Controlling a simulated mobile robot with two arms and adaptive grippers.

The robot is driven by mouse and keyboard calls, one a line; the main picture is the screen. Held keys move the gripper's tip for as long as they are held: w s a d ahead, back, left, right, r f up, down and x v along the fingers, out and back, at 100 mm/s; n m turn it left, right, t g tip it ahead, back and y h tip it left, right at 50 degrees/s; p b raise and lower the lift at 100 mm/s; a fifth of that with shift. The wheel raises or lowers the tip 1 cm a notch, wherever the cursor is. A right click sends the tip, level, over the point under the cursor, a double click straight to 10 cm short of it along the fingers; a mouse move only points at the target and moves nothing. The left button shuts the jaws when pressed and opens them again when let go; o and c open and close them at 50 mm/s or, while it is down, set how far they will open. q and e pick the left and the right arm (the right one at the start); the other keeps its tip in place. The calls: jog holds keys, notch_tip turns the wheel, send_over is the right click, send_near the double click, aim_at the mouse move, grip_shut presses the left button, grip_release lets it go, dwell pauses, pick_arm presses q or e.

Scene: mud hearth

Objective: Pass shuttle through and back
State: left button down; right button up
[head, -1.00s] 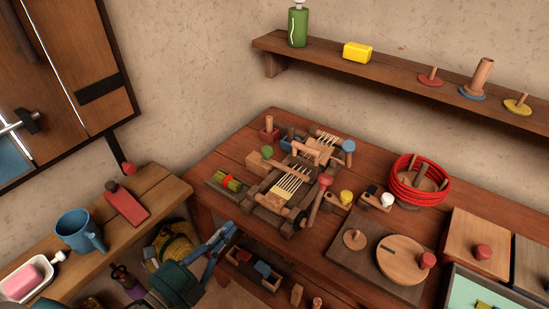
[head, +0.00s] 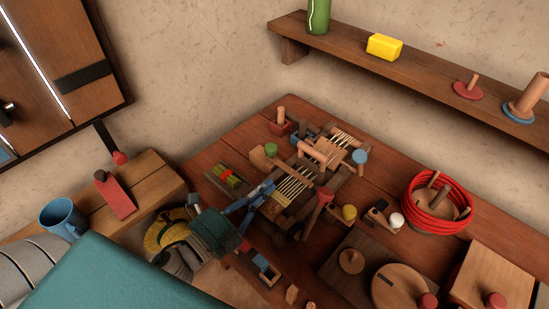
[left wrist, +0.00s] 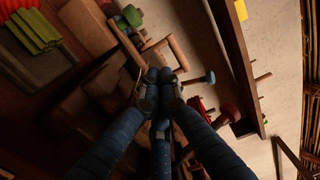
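The small wooden loom (head: 290,185) stands on the table with pale warp threads (head: 297,182) stretched along it. My left gripper (head: 266,188) is at the loom's near left side, beside the threads. I cannot pick out the shuttle for certain. My right gripper is not in view.
A small tray with a green and yellow bundle (head: 230,178) lies left of the loom. A red coil (head: 437,203) and wooden blocks with yellow and white knobs (head: 383,215) are to the right. A shelf (head: 400,75) runs along the wall behind.

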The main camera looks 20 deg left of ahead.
pick_arm(q)
jog(key=p+x, duration=0.1)
jog(key=x, duration=0.5)
jog(key=shift+w+r+p, duration=0.15)
jog(key=shift+p, duration=0.2)
jog(key=shift+w+a, duration=1)
jog(key=shift+a, duration=0.2)
jog(key=shift+w+a+f+p, duration=0.2)
jog(key=shift+a+p, duration=0.1)
jog(key=shift+a, duration=0.1)
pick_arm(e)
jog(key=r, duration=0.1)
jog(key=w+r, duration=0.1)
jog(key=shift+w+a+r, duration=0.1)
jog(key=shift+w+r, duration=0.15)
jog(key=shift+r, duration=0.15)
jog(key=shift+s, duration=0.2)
pick_arm(q)
jog(key=shift+w+a, duration=0.1)
jog(key=shift+a, duration=0.15)
jog(key=a, duration=0.2)
jog(key=w+a, duration=0.1)
jog(key=a, duration=0.1)
jog(key=shift+w+a, duration=0.15)
jog(key=shift+w, duration=0.1)
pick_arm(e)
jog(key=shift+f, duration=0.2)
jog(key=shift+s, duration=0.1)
